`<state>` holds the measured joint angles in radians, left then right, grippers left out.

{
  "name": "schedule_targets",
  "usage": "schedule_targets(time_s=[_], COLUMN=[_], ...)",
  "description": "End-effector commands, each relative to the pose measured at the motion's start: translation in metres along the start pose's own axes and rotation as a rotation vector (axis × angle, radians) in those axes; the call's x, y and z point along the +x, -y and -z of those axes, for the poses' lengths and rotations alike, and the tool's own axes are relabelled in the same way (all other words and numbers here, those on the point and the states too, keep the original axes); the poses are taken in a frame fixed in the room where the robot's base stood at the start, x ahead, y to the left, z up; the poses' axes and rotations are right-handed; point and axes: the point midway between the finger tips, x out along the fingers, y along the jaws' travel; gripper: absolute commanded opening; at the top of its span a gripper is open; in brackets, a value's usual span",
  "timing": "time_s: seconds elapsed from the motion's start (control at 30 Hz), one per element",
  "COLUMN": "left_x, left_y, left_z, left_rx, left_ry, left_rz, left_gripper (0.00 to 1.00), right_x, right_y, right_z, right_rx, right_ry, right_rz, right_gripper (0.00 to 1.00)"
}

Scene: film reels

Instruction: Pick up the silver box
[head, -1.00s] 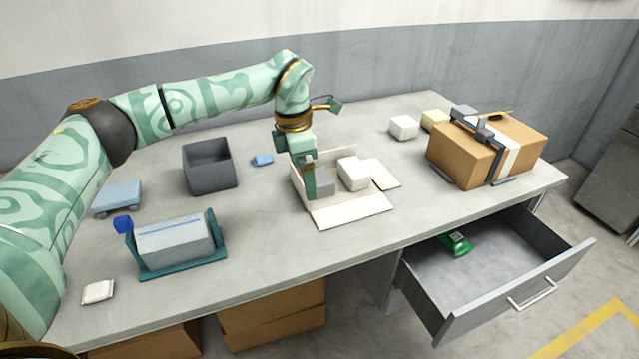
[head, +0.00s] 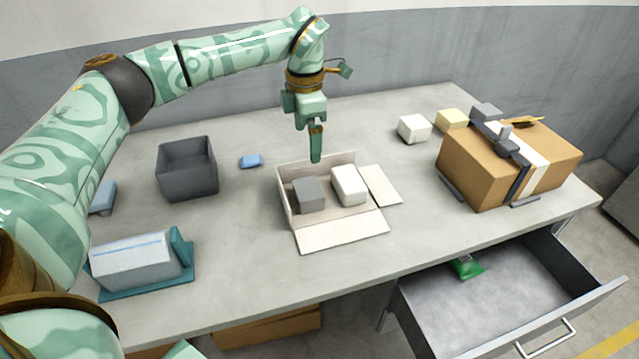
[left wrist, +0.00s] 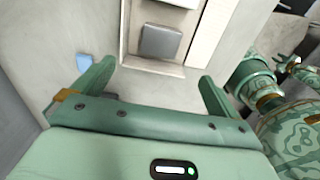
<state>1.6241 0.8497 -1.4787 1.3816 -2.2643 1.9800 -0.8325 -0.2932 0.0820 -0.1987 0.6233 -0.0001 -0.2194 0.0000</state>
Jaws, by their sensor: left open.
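The silver box appears to be the small grey box (head: 308,195) in the left half of an open cardboard carton (head: 342,237) on the table. It also shows in the left wrist view (left wrist: 160,42), just beyond the fingertips. My left gripper (head: 316,158) points down above the carton's far edge, apart from the grey box. In the left wrist view the gripper (left wrist: 157,72) has its two fingers wide apart with nothing between them. Parts of my other arm show at the right of that view, but its jaws are unclear.
A white box (head: 349,185) stands beside the grey one in the carton. A dark open bin (head: 187,170), a small blue item (head: 251,161) and a bluish-grey box in a teal holder (head: 135,262) are left. A large brown box (head: 480,170) and open drawer (head: 490,300) are right.

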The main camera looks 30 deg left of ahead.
Motion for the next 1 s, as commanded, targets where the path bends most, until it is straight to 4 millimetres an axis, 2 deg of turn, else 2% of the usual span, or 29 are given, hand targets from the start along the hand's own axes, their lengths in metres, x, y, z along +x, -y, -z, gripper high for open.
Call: schedule_targets(time_s=[0.13, 0.3, 0.4, 0.67, 0.9, 1.0], left_x=[0.034, 0.077, 0.095, 0.113, 0.152, 0.161], left_y=[0.0, 0.001, 0.001, 0.0, -0.001, -0.001], left_z=[0.001, 0.001, 0.001, 0.002, 0.006, 0.006], left_rx=[0.0, 0.0, 0.0, 0.0, -0.001, -0.001], left_ry=[-0.006, -0.006, -0.004, -0.002, -0.005, -0.003], left_rz=[0.005, 0.005, 0.005, 0.002, 0.005, 0.003], left_gripper=[0.98, 0.98, 0.98, 0.98, 0.98, 0.98], right_x=[0.011, 0.022, 0.027, 0.033, 0.048, 0.051], right_y=[0.003, 0.01, 0.011, 0.009, 0.011, 0.012], right_z=[-0.005, -0.024, -0.025, -0.016, -0.023, -0.024], right_rx=[0.0, 0.0, 0.0, 0.0, 0.0, 0.0], right_ry=[0.01, 0.041, 0.046, 0.033, 0.047, 0.049], right_rz=[0.005, 0.016, 0.018, 0.015, 0.02, 0.021], right_gripper=[0.25, 0.25, 0.25, 0.25, 0.25, 0.25])
